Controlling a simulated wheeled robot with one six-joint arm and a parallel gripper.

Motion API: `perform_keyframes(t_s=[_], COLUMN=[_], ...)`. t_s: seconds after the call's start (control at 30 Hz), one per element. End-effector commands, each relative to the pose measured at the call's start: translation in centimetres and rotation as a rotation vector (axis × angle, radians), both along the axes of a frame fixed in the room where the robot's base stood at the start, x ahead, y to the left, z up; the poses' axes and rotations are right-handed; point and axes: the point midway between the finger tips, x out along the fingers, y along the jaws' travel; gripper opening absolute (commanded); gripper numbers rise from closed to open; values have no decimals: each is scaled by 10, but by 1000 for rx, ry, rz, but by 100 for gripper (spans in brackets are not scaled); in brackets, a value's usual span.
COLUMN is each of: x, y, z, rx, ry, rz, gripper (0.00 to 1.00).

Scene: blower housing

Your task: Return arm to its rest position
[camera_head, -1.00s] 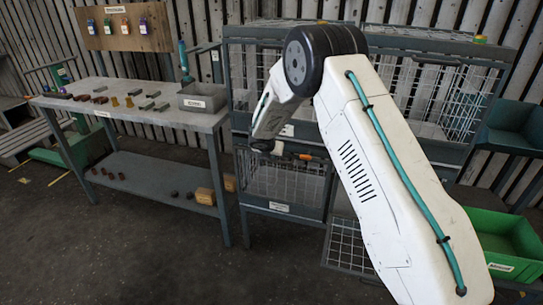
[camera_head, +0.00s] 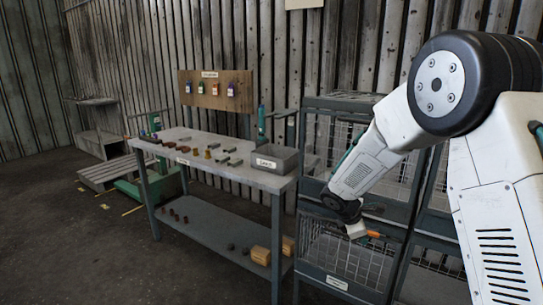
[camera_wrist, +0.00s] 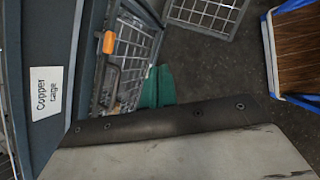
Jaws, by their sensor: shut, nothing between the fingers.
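My white arm comes in from the right in the head view and bends down to the left. My gripper (camera_head: 355,230) hangs at its end, small and partly hidden by the wrist, in front of the wire cages. It is shut and appears empty. A grey wire cage (camera_head: 340,256) stands behind and below it, with an orange handle piece (camera_head: 374,234) close by in the picture. I cannot tell the gap between them. The wrist view shows a cage with an orange-and-black handle (camera_wrist: 108,42) and a "Copper cage" label (camera_wrist: 46,92). The fingertips cannot be made out there.
A grey workbench (camera_head: 262,180) with small parts on top and a lower shelf stands left of the cages. A grey bin (camera_head: 276,160) sits on its right end. The floor (camera_head: 100,260) at front left is clear.

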Motion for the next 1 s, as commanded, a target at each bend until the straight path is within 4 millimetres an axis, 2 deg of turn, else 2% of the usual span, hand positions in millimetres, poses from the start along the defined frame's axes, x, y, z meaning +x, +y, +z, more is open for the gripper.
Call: perform_keyframes(t_s=[0.03,0.17,0.3,0.5,0.7,0.8,0.9,1.0], x=[-19,-76,-145,-237,-318,-352,-377,-392], y=[-4,-11,-13,-6,8,15,20,22], z=[18,58,99,143,170,179,186,192], rx=[21,80,149,249,364,431,500,559], ry=[-22,-72,-120,-163,-188,-199,-220,-257], rz=[-98,-381,-681,-1035,-1296,-1379,-1420,-1426], gripper=[0,0,0,0,0,0,0,0])
